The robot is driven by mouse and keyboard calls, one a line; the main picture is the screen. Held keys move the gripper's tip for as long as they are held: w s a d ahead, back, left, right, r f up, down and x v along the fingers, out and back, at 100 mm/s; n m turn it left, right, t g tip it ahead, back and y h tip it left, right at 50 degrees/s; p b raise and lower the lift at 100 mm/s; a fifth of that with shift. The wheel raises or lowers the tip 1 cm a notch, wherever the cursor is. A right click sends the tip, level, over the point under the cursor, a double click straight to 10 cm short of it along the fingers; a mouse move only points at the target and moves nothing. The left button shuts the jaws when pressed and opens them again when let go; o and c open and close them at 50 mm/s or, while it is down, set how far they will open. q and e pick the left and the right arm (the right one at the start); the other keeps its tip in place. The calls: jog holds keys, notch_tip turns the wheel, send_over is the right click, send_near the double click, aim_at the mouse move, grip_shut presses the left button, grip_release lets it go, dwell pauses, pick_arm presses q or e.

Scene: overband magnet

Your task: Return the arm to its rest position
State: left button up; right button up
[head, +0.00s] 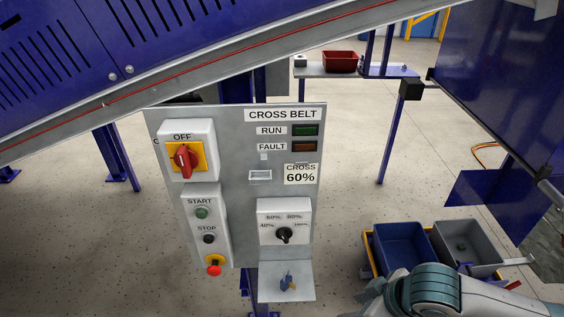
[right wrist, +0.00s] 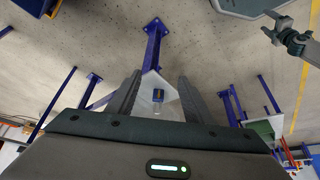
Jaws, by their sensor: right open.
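My right gripper (right wrist: 160,82) shows in the right wrist view with its two dark fingers apart and nothing visibly held. Beyond and between the fingers is a pale shelf (right wrist: 172,108) with a small blue item (right wrist: 158,95) on it. In the head view, a small blue item (head: 288,281) sits on the grey shelf (head: 270,292) under the control panel (head: 240,130). My right arm (head: 435,290) reaches in at the bottom right of the head view; its gripper is out of that view.
The panel carries a red rotary switch (head: 184,160) at OFF, a START/STOP box (head: 206,222) with a red mushroom button (head: 215,266), and a selector knob (head: 284,236). A blue bin (head: 402,250) and a grey bin (head: 466,248) stand beside my arm. A conveyor crosses above.

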jog(key=w+f+m+t, duration=0.2)
jog(key=w+f+m, duration=0.2)
jog(key=w+f, duration=1)
jog(key=s+d+f+m+h, duration=0.1)
jog(key=s+d+f, duration=0.15)
jog(key=f, duration=0.45)
jog(key=s+d+f, duration=0.1)
jog(key=d+f, duration=0.2)
jog(key=f, duration=0.5)
jog(key=s+d+f+m+h, duration=0.1)
jog(key=s+d+f, duration=0.15)
jog(key=f, duration=0.45)
jog(key=s+d+f+g+h, duration=0.1)
jog(key=s+d+f, duration=0.1)
jog(key=s+f, duration=0.55)
jog(key=s+d+f+g, duration=0.1)
jog(key=s+d+f, duration=0.1)
jog(key=s+f, duration=0.5)
jog(key=s+a+f+g, duration=0.1)
jog(key=s+f, duration=0.1)
jog(key=s, duration=0.7)
jog(key=s+a+f, duration=0.1)
jog(key=s+f, duration=0.2)
jog(key=s, duration=0.6)
jog(key=s+a+f+g, duration=0.1)
jog(key=s+f, duration=0.1)
jog(key=s, duration=0.8)
jog(key=shift+f+m+g+h, duration=0.25)
jog(key=shift+m+g+h, duration=0.05)
jog(key=shift+m+h, duration=0.1)
